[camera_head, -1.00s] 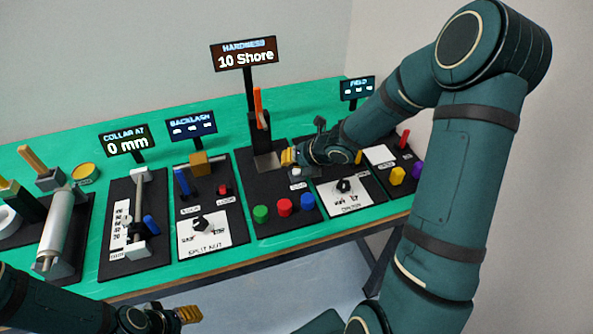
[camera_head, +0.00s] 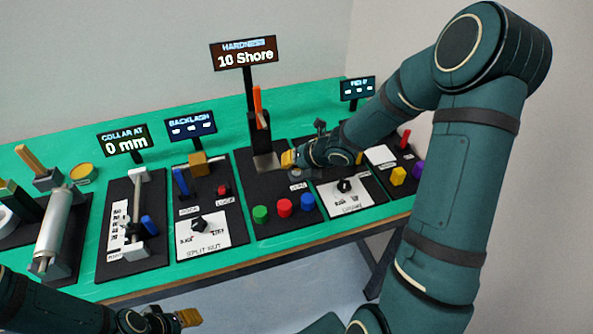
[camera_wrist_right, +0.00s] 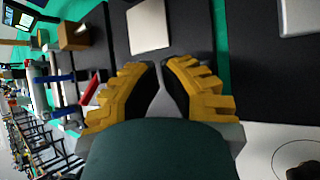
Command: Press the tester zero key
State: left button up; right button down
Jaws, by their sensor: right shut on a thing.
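The hardness tester is a black panel (camera_head: 247,186) with an orange lever (camera_head: 258,105), a metal plate (camera_head: 266,161) and a display (camera_head: 244,53) reading "10 Shore". Its metal plate also shows in the right wrist view (camera_wrist_right: 148,27). No key is legibly marked zero; a small label (camera_head: 298,173) lies just below my right gripper. My right gripper (camera_head: 288,158) is low over the panel, just right of the plate. In the wrist view its yellow fingers (camera_wrist_right: 162,66) are close together; what they grip is hidden. My left gripper (camera_head: 190,317) hangs in front of the table, empty as far as visible.
Green (camera_head: 260,214), red (camera_head: 284,208) and blue (camera_head: 307,201) round pieces stand at the panel's front. The split nut panel (camera_head: 202,235) with a black knob is left of the tester. Another knob panel (camera_head: 345,199) is right, under my right arm.

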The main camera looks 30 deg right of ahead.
aim_at(293, 171)
jog(key=shift+f+b, duration=0.35)
dwell(0.3)
jog(key=shift+r, duration=0.1)
jog(key=shift+r+p, duration=0.8)
jog(key=shift+r, duration=0.05)
notch_tip(293, 171, up, 5)
jog(key=p, duration=0.4)
jog(key=shift+r, duration=0.1)
dwell(0.9)
jog(key=shift+s, duration=0.1)
